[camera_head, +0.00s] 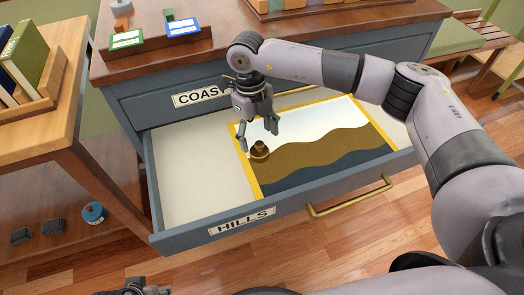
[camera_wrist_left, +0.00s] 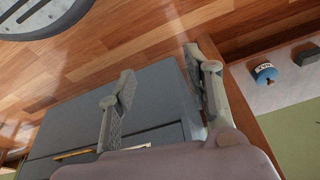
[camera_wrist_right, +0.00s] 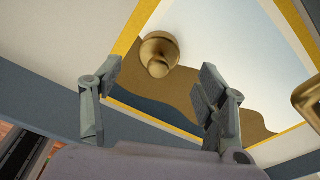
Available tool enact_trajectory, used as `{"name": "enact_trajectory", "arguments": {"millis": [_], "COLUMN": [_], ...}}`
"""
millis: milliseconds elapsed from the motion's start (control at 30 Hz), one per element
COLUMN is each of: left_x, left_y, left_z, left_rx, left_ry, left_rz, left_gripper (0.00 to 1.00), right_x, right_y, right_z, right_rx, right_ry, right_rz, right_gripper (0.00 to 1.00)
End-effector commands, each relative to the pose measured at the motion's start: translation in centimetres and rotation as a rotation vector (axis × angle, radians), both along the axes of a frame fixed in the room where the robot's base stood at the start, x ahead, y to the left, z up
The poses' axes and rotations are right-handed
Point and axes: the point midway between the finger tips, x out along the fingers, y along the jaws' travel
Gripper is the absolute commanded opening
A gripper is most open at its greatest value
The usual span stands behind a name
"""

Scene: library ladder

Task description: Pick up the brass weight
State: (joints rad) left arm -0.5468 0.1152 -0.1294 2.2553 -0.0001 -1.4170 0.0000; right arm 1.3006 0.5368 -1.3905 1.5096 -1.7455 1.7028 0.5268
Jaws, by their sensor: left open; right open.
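The brass weight (camera_head: 259,151) is a small round knobbed piece standing on the picture sheet (camera_head: 320,147) in the open drawer labelled HILLS. In the right wrist view the brass weight (camera_wrist_right: 158,53) lies beyond and between the fingertips, apart from them. My right gripper (camera_head: 258,136) is open and empty, just above the weight; its open fingers also show in the right wrist view (camera_wrist_right: 158,82). My left gripper (camera_head: 138,290) shows only in part at the bottom edge of the head view. In the left wrist view its fingers (camera_wrist_left: 160,82) are open and empty.
The drawer front (camera_head: 290,205) has a brass handle (camera_head: 350,197). The drawer's left part is bare.

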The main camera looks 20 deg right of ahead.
Motion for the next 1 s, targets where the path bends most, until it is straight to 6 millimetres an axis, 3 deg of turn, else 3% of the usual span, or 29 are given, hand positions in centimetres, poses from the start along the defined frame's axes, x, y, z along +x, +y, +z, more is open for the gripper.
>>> {"name": "enact_trajectory", "arguments": {"millis": [300, 567, 1000], "left_x": [-0.4, -0.5, -0.5], "left_y": [0.1, 0.1, 0.1], "left_z": [2.4, 2.6, 2.6], "left_rx": [-0.001, 0.000, 0.000], "left_ry": [-0.015, -0.015, -0.015], "left_rz": [0.001, 0.002, 0.002], "left_gripper": [0.46, 0.46, 0.46], "right_x": [-0.5, -0.5, -0.5], "right_y": [-0.1, -0.1, -0.1], "right_z": [-4.4, -4.7, -4.7], "right_rx": [0.002, 0.004, 0.004], "right_ry": [0.001, -0.001, -0.001], "right_rz": [0.000, 0.000, 0.000], "right_gripper": [0.67, 0.67, 0.39]}}
